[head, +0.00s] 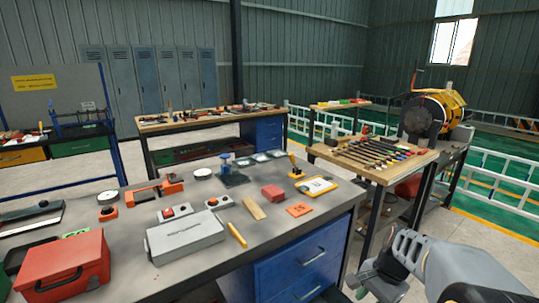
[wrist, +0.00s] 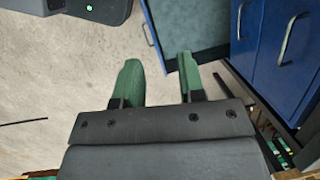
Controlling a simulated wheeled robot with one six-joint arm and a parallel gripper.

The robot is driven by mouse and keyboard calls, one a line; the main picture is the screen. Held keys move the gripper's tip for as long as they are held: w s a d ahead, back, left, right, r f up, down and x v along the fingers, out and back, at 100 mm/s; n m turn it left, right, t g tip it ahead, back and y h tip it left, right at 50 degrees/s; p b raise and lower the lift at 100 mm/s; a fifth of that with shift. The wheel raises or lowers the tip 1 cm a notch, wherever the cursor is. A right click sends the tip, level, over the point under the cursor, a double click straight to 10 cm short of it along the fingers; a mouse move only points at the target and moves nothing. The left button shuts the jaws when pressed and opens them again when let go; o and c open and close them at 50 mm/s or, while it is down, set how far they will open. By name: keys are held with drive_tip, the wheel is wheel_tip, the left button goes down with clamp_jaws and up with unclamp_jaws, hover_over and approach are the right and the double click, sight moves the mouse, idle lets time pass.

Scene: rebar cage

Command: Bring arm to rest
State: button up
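My gripper (wrist: 158,80) shows in the wrist view with its two green fingers apart and nothing between them. It points down toward the bare concrete floor. In the head view my arm (head: 440,268) is at the lower right, in front of the workbench's right end; the fingers are hard to make out there. The blue drawer cabinet (wrist: 280,50) is close on the right of the gripper in the wrist view, with one drawer (wrist: 190,22) showing beyond the fingertips.
The grey workbench (head: 130,262) holds a red toolbox (head: 65,265), a grey case (head: 185,237) and several small items. A wooden table (head: 395,172) with tools stands behind my arm. Open floor (wrist: 60,85) lies left of the gripper in the wrist view.

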drive_tip(key=s+a+r+n+t+h+p, duration=0.1)
drive_tip(key=s+a+r+n+t+p, duration=0.1)
drive_tip(key=r+n, duration=0.4)
drive_tip(key=s+a+r+n+t+h+p, duration=0.2)
drive_tip(key=s+a+r+n+p, duration=0.3)
drive_tip(key=r, duration=0.4)
drive_tip(key=shift+s+a+n+p, duration=0.15)
drive_tip(key=shift+a+n+p, duration=0.45)
drive_tip(key=shift+n+p, duration=0.25)
